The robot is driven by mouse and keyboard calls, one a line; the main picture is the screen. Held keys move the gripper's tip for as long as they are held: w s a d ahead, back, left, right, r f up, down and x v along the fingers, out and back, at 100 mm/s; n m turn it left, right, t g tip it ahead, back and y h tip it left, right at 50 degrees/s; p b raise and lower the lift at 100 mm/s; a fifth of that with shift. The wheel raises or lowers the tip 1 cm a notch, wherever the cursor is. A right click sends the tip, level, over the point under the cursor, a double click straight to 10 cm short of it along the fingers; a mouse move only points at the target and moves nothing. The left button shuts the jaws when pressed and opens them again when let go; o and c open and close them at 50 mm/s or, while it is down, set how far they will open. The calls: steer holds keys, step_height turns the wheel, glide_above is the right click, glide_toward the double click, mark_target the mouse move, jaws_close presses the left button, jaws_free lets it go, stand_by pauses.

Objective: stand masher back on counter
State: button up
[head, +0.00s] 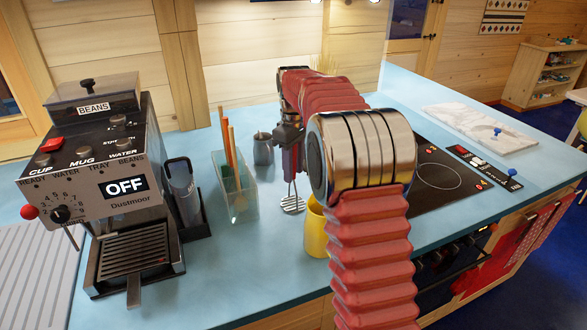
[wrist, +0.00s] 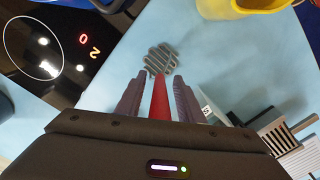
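The masher has a round slotted grey foot (head: 293,204) and a red handle. In the head view it is upright, foot down at the counter (head: 270,262), between the clear holder and the yellow mug. In the wrist view its foot (wrist: 162,58) lies beyond the red handle (wrist: 160,98). My gripper (head: 292,172) is low over the foot, pointing down. In the wrist view my gripper's fingers (wrist: 160,88) stand either side of the handle, with a narrow gap showing on each side. My arm hides part of the counter.
A yellow mug (head: 315,235) stands close at the right. A clear holder with sticks (head: 237,190) and a grey cup (head: 263,150) are to the left and behind. A coffee machine (head: 125,190) is at far left, a black hob (head: 437,175) at right. The front counter is clear.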

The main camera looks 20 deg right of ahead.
steer(key=shift+o, duration=0.5)
step_height(320, 180, up, 13)
steer(key=shift+r, duration=0.35)
stand_by(0.7)
